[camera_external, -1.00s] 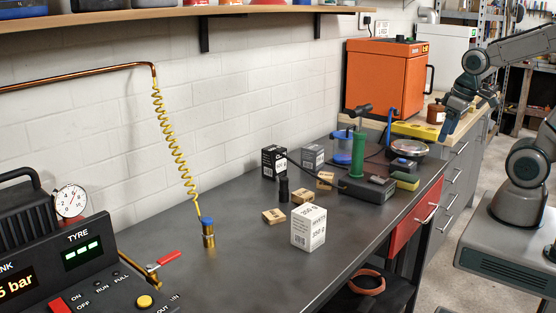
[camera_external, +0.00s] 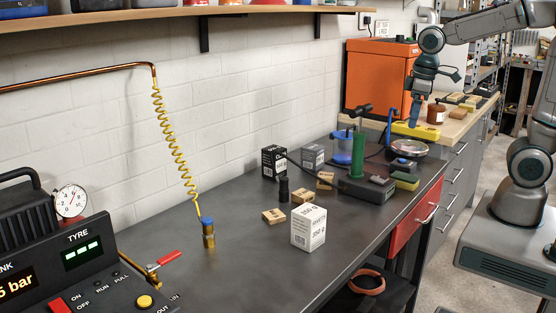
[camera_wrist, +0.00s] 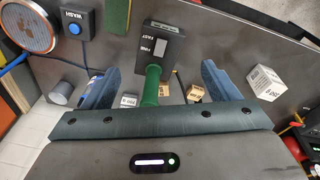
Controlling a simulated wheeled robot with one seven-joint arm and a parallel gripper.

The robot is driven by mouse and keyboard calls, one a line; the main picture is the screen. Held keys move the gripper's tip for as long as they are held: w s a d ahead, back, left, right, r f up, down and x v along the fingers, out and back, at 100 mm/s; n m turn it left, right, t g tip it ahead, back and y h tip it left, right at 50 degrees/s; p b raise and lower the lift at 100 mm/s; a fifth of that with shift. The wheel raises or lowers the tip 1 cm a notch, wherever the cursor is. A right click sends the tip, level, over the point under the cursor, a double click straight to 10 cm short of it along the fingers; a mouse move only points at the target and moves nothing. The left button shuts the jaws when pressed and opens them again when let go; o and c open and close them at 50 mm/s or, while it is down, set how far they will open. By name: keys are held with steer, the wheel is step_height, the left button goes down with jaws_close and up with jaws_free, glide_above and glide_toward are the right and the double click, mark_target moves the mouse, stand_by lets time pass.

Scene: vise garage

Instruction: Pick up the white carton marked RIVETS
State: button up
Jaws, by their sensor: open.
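A white carton (camera_external: 308,229) with dark print stands upright on the dark grey workbench (camera_external: 250,275), near its front edge. The carton also shows at the right of the wrist view (camera_wrist: 266,83), outside and to the right of the fingers. My gripper (camera_external: 415,122) is far behind and to the right of the carton, raised and pointing down near the orange cabinet. In the wrist view its two blue fingers (camera_wrist: 160,68) are spread wide, with nothing held between them.
A green-posted tool (camera_external: 358,150) stands between my gripper and the carton. Small tan boxes (camera_external: 274,216), a black box (camera_external: 273,161) and a grey box (camera_external: 313,157) stand behind the carton. A brass fitting with a blue top (camera_external: 208,232) stands left. The bench front is clear.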

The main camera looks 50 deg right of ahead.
steer(key=w+a+r+n+g, duration=0.1)
steer(key=w+a+n, duration=0.2)
steer(key=w+a, duration=0.45)
steer(key=n+g+h, duration=0.1)
steer(key=n+h, duration=0.2)
steer(key=n, duration=0.7)
glide_toward(308, 210)
steer(key=shift+d+f+p, duration=0.1)
steer(key=shift+p, duration=0.2)
steer(key=shift+f, duration=0.2)
steer(key=x, duration=0.8)
steer(key=shift+f, duration=0.1)
steer(key=shift+a+p+x, duration=0.15)
steer(key=shift+p+x, duration=0.15)
steer(key=shift+x, duration=1.05)
steer(key=shift+a+p+x, duration=0.1)
steer(key=shift+p+x, duration=0.15)
steer(key=shift+x, duration=1.1)
steer(key=c, duration=1.2)
steer(key=shift+c, duration=0.5)
